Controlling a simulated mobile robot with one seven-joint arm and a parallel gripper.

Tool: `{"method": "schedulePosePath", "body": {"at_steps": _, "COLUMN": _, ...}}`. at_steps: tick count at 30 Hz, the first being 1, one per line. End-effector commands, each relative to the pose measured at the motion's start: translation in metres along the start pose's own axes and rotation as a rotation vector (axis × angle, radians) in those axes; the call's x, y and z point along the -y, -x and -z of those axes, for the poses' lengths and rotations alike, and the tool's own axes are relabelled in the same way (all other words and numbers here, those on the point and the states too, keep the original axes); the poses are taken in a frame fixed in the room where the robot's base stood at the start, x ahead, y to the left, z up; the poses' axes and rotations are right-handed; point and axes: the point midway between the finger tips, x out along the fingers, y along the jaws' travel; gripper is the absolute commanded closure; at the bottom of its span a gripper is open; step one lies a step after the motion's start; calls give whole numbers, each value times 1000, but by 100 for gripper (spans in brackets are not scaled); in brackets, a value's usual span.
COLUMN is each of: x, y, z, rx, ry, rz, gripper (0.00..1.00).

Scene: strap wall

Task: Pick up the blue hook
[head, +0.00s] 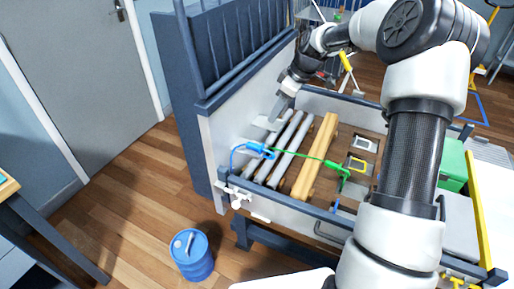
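The blue hook (258,151) is at the left end of a thin green strap (298,155), near the left wall of the open cargo bed. A curved blue part reaches left from it over the wall's edge. A green hook (342,171) is at the strap's right end. My gripper (275,117) points down inside the bed, above and behind the blue hook and apart from it. Its fingers are small and pale against the pale wall, so I cannot tell their opening. Nothing is clearly seen held in it.
Grey bars (289,140) and a yellow wooden beam (317,155) lie in the bed beside the hook. A dark railing (232,50) rises behind the left wall. A blue drum (192,255) stands on the floor in front. Floor at the left is clear.

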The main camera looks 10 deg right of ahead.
Motion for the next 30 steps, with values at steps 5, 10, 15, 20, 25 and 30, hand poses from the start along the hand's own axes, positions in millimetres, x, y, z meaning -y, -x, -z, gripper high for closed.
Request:
{"method": "schedulePosePath", "body": {"at_steps": 5, "x": 1, "y": -30, "z": -1, "rx": -2, "ry": 3, "rz": 7, "gripper": 73}}
{"method": "schedulePosePath", "body": {"at_steps": 10, "x": 1, "y": -68, "z": -1, "rx": -1, "ry": 2, "rz": 7, "gripper": 73}}
{"method": "schedulePosePath", "body": {"at_steps": 15, "x": 1, "y": -101, "z": 0, "rx": -1, "ry": 2, "rz": 4, "gripper": 73}}
{"method": "schedulePosePath", "body": {"at_steps": 20, "x": 0, "y": -118, "z": 0, "rx": -1, "ry": 1, "rz": 3, "gripper": 73}}
{"method": "schedulePosePath", "body": {"at_steps": 25, "x": 1, "y": -126, "z": 0, "rx": -1, "ry": 1, "rz": 3, "gripper": 73}}
{"method": "schedulePosePath", "body": {"at_steps": 30, "x": 3, "y": -147, "z": -1, "rx": 0, "ry": 2, "rz": 5, "gripper": 73}}
